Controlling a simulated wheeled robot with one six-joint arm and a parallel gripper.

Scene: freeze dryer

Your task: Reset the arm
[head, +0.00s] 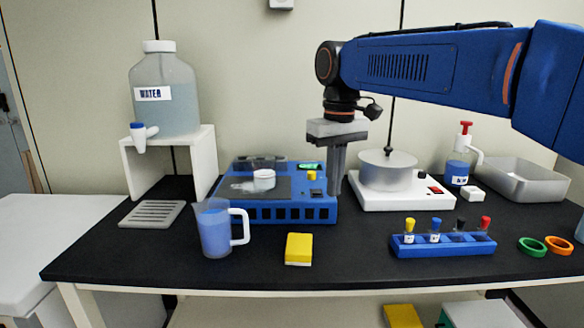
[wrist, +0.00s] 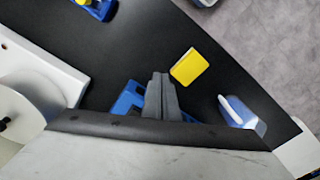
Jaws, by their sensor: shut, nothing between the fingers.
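My gripper (head: 338,190) points straight down in the head view, in front of the right end of a blue device and left of a white hot plate. Its fingers are together and hold nothing. In the wrist view my gripper (wrist: 162,78) shows as two grey fingers side by side, with part of the blue device (wrist: 124,100) behind them. My blue arm reaches in from the right in the head view. The blue device (head: 290,213) has a small white cup (head: 264,180) on it.
A jug of blue liquid (head: 214,232) and a yellow block (head: 299,249) stand at the front. A pot (head: 387,172) sits on the hot plate (head: 400,201). A blue rack (head: 443,245) holds several coloured droppers. A water tank (head: 165,100) stands on a white stand (head: 203,150) at left.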

